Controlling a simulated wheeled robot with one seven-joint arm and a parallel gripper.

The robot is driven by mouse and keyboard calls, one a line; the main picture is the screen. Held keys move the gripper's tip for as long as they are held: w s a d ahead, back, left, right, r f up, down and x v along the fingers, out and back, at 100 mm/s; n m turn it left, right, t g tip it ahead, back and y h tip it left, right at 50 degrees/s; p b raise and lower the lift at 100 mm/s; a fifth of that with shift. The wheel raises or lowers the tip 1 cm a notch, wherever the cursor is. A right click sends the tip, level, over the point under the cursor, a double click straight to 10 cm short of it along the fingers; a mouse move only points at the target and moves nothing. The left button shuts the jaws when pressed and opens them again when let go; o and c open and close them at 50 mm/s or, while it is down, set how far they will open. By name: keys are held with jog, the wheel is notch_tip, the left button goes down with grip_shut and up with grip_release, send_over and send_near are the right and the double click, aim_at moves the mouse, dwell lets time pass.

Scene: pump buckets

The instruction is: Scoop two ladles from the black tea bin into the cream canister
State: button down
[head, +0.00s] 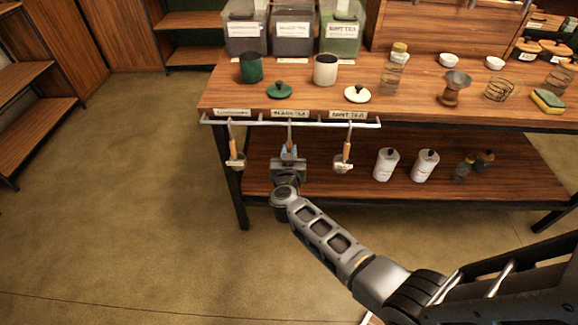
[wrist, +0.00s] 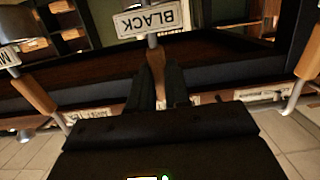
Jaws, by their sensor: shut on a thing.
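My gripper (head: 290,155) is at the table's front rail, shut on the wooden handle of the middle ladle (wrist: 156,62), below the black tea label. In the wrist view the ladle carries a tag reading BLACK, upside down, and the fingers (wrist: 158,88) flank its handle. I cannot tell whether the ladle's hook still rests on the rail. The middle clear bin (head: 293,45), with dark contents, stands at the table's back; its label is too small to read surely. The cream canister (head: 325,72) stands open and upright on the table, its cream lid (head: 357,94) beside it.
A green canister (head: 250,68) and its lid (head: 279,91) stand left of the cream canister. Two other ladles hang left (head: 235,150) and right (head: 345,150) of my gripper on the rail (head: 215,121). White bottles (head: 386,164) stand on the lower shelf. A glass jar (head: 392,75) stands right.

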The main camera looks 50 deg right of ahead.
aim_at(289, 141)
jog(key=shift+r, duration=0.15)
jog(key=shift+r+p, duration=1.65)
jog(key=shift+p, duration=0.65)
jog(key=f+p+v, duration=0.1)
jog(key=p+v, duration=0.2)
jog(key=v, duration=0.4)
jog(key=shift+f+p, duration=0.2)
jog(key=shift+p, duration=0.2)
jog(key=shift+a, duration=0.1)
